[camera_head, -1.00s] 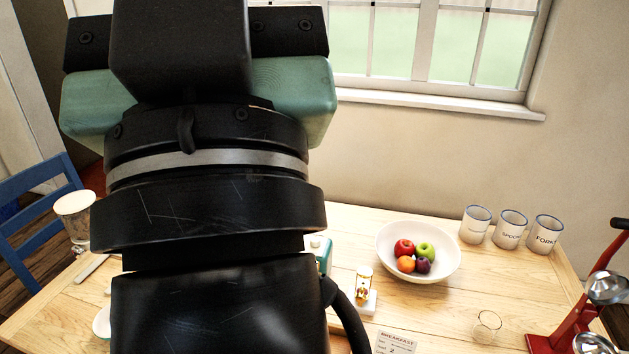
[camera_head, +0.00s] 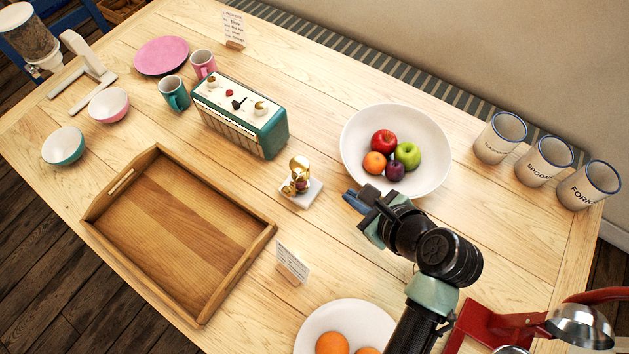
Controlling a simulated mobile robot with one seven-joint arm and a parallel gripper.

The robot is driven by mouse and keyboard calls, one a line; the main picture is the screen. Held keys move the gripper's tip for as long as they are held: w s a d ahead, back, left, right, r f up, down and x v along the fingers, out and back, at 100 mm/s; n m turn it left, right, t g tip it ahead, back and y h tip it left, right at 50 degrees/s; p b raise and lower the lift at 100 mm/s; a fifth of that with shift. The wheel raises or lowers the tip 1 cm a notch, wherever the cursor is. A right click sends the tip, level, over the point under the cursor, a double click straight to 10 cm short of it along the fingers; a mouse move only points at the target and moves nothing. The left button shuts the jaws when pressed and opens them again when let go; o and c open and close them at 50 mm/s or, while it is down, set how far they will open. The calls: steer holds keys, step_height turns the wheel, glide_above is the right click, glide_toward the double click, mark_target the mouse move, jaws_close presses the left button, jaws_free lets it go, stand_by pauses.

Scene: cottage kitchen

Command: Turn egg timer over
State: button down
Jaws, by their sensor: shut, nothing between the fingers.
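The egg timer (camera_head: 299,176) is a small gold-framed piece on a white square base (camera_head: 307,194). It stands near the middle of the table, between the green radio-like box and the fruit bowl. Its sand and its exact tilt are too small to make out. My gripper (camera_head: 352,200) is just right of the timer, pointing left toward it, with a gap visible between them in the picture. The gripper is shut and empty.
A white fruit bowl (camera_head: 436,180) stands behind my gripper. A teal box with knobs (camera_head: 272,135) is left of the timer. A wooden tray (camera_head: 226,278), a card (camera_head: 292,262) and a plate of oranges (camera_head: 313,325) lie nearer. Labelled mugs (camera_head: 543,163) stand at right.

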mark_target(304, 189)
steer(key=w+a+f, duration=0.1)
steer(key=f, duration=0.2)
steer(key=w+a+f+m+b, duration=0.1)
steer(key=a+f, duration=0.1)
steer(key=f, duration=0.2)
steer(key=a+f+m+g, duration=0.1)
steer(key=a+f, duration=0.1)
steer(key=f, duration=0.1)
steer(key=shift+w+f+y+b, duration=0.15)
steer(key=shift+w+y+b, duration=0.15)
steer(key=shift+w, duration=0.1)
steer(key=shift+w+a+r, duration=0.2)
steer(key=shift+w+a, duration=0.5)
steer(key=shift+w, duration=0.35)
steer(key=shift+w+a, duration=0.35)
steer(key=shift+w, duration=0.15)
steer(key=shift+a+f+t+y+b, duration=0.1)
steer(key=shift+f+t+y+b, duration=0.35)
steer(key=shift+t+y, duration=0.2)
steer(key=y+b, duration=0.1)
steer(key=f+t+y+b, duration=0.1)
steer(key=shift+w+a+m+t+b, duration=0.15)
steer(key=shift+w+m+t+b, duration=0.1)
steer(key=shift+m+b, duration=0.15)
steer(key=shift+w+a+f+t+y+b, duration=0.15)
steer(key=shift+a+t+y+b, duration=0.1)
steer(key=shift+t+y+b, duration=0.6)
